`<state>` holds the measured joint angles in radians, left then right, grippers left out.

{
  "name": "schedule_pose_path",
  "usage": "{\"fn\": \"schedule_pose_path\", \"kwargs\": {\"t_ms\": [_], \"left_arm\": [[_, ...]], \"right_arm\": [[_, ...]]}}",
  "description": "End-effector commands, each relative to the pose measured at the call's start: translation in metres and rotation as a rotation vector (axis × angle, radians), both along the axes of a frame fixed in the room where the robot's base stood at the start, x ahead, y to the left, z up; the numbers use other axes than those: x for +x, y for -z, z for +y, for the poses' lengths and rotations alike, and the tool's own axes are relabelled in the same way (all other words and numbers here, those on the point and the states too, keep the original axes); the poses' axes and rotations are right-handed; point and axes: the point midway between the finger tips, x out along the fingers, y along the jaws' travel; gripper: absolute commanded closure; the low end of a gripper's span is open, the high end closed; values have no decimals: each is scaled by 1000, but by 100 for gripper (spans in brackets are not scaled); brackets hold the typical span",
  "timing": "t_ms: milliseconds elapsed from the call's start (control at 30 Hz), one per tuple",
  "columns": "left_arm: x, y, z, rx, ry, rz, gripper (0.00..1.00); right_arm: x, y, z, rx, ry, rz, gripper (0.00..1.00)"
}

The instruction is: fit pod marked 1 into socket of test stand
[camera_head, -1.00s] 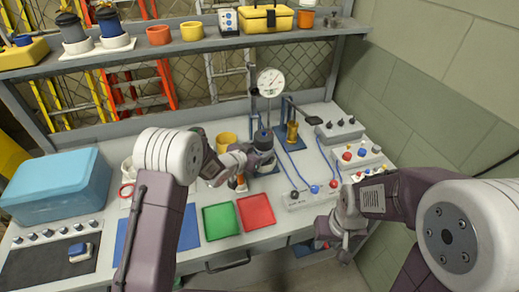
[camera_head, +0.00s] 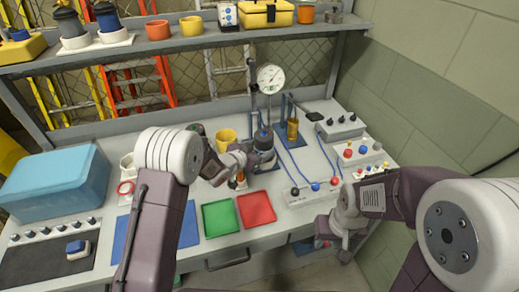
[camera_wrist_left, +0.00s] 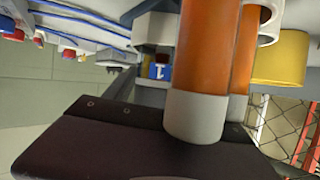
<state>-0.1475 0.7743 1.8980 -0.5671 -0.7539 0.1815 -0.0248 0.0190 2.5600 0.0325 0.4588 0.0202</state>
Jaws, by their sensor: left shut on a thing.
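My left gripper (camera_head: 246,166) is at the test stand (camera_head: 268,118), which carries a round white gauge (camera_head: 271,78). It is shut on the pod (camera_head: 264,142), a dark, thick cylinder with a blue top, which stands upright under the gauge. In the left wrist view, a blue label with a white 1 (camera_wrist_left: 160,71) shows beside the orange-and-grey fingers. The arm and fingers hide the pod's lower end and the socket, so I cannot tell how deep it sits. My right gripper (camera_head: 343,246) hangs low at the bench's front right, away from the stand; its jaws are unclear.
A brass cylinder (camera_head: 292,130) is behind. Green (camera_head: 220,217) and red (camera_head: 256,208) trays lie in front. A yellow cup (camera_head: 227,136) stands at the left. Two similar pods are on the shelf.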

Motion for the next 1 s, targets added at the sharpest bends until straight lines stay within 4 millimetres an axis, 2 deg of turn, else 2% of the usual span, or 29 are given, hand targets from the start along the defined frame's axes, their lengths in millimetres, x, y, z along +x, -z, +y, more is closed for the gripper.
{"fn": "schedule_pose_path", "kwargs": {"t_ms": [67,100,167,567,1000], "left_arm": [[0,-1,0,-1,0,-2,100],[0,-1,0,-1,0,-2,28],[0,-1,0,-1,0,-2,11],[-4,-1,3,1,-1,3,11],[-61,-31,39,0,-3,-1,11]], "right_arm": [[0,-1,0,0,0,0,64],[0,-1,0,0,0,0,64],[0,-1,0,0,0,0,64],[0,0,0,0,0,0,64],[0,5,0,0,0,0,64]]}}
